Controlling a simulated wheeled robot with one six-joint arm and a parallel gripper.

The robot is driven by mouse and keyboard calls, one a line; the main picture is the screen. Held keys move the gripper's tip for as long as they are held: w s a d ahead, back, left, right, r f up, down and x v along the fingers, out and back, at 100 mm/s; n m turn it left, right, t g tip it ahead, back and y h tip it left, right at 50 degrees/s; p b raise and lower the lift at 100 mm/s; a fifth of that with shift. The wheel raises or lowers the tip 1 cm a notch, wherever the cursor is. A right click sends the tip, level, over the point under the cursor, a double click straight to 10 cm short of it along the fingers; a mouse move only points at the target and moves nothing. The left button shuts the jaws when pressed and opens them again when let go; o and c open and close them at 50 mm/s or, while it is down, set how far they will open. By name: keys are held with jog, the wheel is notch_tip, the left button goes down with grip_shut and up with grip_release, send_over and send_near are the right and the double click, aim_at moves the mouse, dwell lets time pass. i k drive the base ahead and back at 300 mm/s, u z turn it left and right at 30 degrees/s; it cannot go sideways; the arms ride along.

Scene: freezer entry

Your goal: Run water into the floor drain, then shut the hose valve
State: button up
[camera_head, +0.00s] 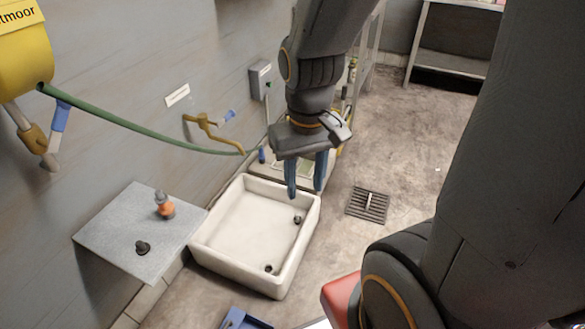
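The floor drain (367,206) is a dark slotted grate in the floor, right of the white basin, with a small pale piece on it. A green hose (140,128) leaves a yellow reel (22,60) and runs right along the wall. A brass fitting with a blue lever (60,116) hangs below the reel. A brass tap (207,122) with a blue handle is on the wall. I cannot tell which is the hose valve. My gripper (306,188) points down above the basin's right rear part. Its blue fingers are apart, with nothing visible between them. I see no running water.
The white basin (203,236) stands on the floor and holds two small dark pieces. A grey ledge (115,232) to its left bears an orange-and-grey item (165,206) and a dark knob (142,248). A wall box (260,80) is behind. Floor right of the drain is clear.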

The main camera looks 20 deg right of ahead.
aim_at(60, 117)
jog(key=k, duration=0.5)
jog(key=u, duration=0.55)
jog(key=k, duration=1.25)
jog(key=z, duration=0.05)
jog(key=i, duration=1.7)
jog(key=u, duration=0.65)
